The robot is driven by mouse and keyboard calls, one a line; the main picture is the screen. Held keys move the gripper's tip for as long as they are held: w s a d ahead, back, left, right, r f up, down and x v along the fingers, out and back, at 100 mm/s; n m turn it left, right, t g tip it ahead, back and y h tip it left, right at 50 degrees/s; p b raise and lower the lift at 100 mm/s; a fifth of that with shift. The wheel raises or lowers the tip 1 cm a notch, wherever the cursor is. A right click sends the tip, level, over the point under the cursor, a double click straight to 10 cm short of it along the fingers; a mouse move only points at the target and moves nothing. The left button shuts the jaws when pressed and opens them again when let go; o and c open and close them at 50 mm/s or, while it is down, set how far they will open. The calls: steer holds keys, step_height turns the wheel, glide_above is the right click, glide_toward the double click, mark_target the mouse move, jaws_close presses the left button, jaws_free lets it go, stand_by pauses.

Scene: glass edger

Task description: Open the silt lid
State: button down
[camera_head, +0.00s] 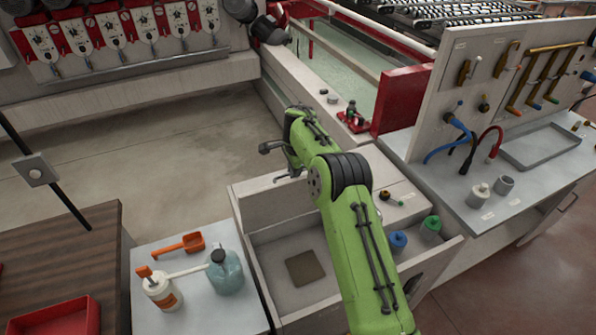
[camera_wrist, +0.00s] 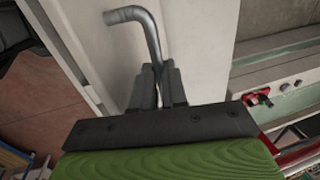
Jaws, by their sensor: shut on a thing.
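My gripper (camera_wrist: 160,88) is shut on a bent grey metal bar (camera_wrist: 142,22), whose curved end sticks out past the fingertips in the wrist view. Pale panels lie behind it; whether the bar is joined to one is unclear. In the head view my gripper (camera_head: 280,162) is above the far left side of a pale open-topped box (camera_head: 262,280). A brown square (camera_head: 305,268) lies on the box's floor. A pale upright panel (camera_head: 262,208) stands at the box's far side; I cannot tell whether this is the silt lid or a wall. My green arm hides part of the box.
Open floor (camera_head: 150,160) lies left.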

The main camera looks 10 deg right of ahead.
steer(key=shift+w+a, duration=0.25)
steer(key=shift+w, duration=0.25)
steer(key=shift+f, duration=0.1)
steer(key=c, duration=1.2)
jaws_free()
steer(key=shift+w, duration=0.25)
steer(key=shift+o, duration=0.2)
steer(key=shift+s, duration=0.15)
steer(key=v, duration=1.5)
steer(key=shift+r, duration=0.4)
